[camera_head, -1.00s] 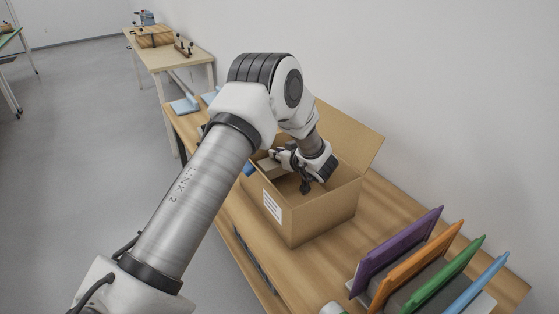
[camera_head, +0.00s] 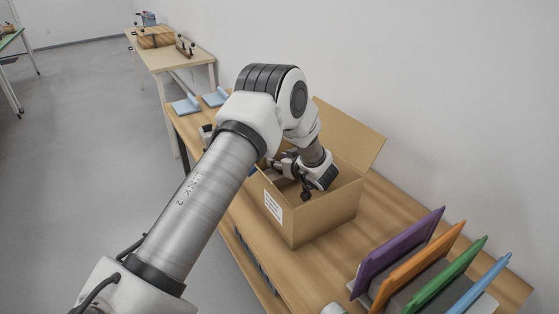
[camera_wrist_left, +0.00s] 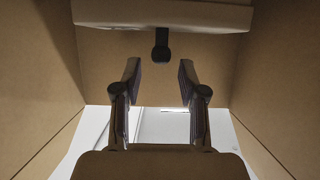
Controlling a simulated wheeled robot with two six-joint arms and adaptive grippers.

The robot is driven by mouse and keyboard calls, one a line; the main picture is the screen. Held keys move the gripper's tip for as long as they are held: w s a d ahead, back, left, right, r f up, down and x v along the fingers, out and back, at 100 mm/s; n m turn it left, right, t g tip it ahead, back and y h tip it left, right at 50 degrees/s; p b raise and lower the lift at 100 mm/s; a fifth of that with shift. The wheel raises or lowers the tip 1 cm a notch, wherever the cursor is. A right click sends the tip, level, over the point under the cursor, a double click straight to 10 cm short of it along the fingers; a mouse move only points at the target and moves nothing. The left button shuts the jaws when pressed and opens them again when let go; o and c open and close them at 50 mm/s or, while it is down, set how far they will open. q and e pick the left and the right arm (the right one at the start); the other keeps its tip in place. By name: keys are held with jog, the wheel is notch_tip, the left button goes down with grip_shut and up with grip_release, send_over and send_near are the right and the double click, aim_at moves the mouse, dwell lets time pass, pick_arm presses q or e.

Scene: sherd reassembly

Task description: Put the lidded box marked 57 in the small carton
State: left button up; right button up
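The small carton (camera_head: 325,219) stands open on the wooden table, with a white label on its side and a flap raised at the back. My left gripper (camera_head: 291,172) reaches down inside it. My right gripper is out of view.
Purple, orange, green and blue upright panels (camera_head: 398,252) stand at the table's front right. Pale blue angled pieces (camera_head: 186,105) lie at its far end. Another table (camera_head: 165,58) stands farther back. The carton's walls (camera_wrist_left: 45,85) surround my left gripper closely.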

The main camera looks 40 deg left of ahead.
pick_arm(q)
jog(key=shift+r, duration=0.4)
jog(key=v, duration=0.7)
jog(key=shift+d+r, duration=0.2)
jog(key=shift+r, duration=0.05)
